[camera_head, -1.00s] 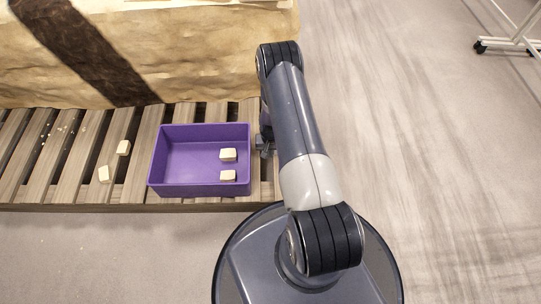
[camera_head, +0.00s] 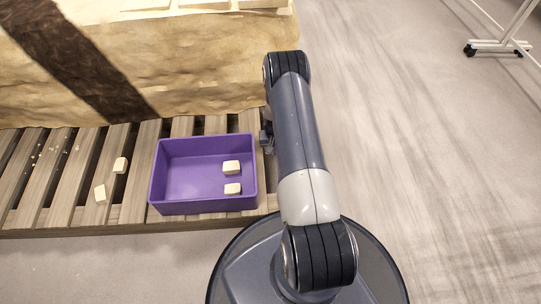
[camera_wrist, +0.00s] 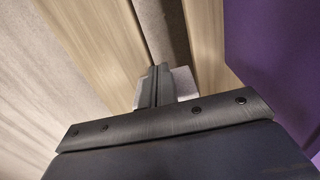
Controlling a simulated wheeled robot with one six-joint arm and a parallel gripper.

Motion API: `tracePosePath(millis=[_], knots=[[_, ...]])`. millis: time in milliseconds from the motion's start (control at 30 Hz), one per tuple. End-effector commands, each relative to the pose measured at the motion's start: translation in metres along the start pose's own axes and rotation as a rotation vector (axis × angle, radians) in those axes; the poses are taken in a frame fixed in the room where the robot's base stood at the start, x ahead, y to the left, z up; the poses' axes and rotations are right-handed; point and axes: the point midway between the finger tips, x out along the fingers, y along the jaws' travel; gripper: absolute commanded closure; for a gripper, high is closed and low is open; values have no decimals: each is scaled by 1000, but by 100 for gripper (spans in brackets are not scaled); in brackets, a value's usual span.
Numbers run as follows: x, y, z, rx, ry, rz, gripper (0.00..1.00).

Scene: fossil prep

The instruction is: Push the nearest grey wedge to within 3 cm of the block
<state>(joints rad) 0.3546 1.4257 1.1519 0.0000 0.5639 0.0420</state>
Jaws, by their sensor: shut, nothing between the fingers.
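The large tan block (camera_head: 190,60) with a dark brown band lies across the back of the slatted pallet in the head view. My gripper (camera_wrist: 157,72) is shut, its fingers pointing down towards the slats in the wrist view. A pale grey piece (camera_wrist: 184,84), possibly a grey wedge, shows just behind and right of the fingers, partly hidden by them. I cannot tell whether they touch. In the head view my gripper (camera_head: 266,138) is mostly hidden by my arm, just right of the purple bin, and no grey wedge is clearly visible there.
The purple bin (camera_head: 160,202) stands on the pallet (camera_head: 50,215) with two cream pieces inside; its wall (camera_wrist: 275,45) is close on the right in the wrist view. Two cream pieces (camera_head: 120,165) (camera_head: 100,193) lie left of it. Floor at right is open; a white wheeled stand (camera_head: 498,45) is farther off.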

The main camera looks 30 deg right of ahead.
Motion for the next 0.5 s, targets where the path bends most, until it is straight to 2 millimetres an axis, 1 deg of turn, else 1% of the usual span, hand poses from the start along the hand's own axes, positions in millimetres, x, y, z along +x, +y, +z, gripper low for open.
tracePosePath(millis=[33,267,500], knots=[[3,0,-4,0,2,0,100],[5,0,-24,0,2,0,100],[5,0,-54,0,4,0,100]])
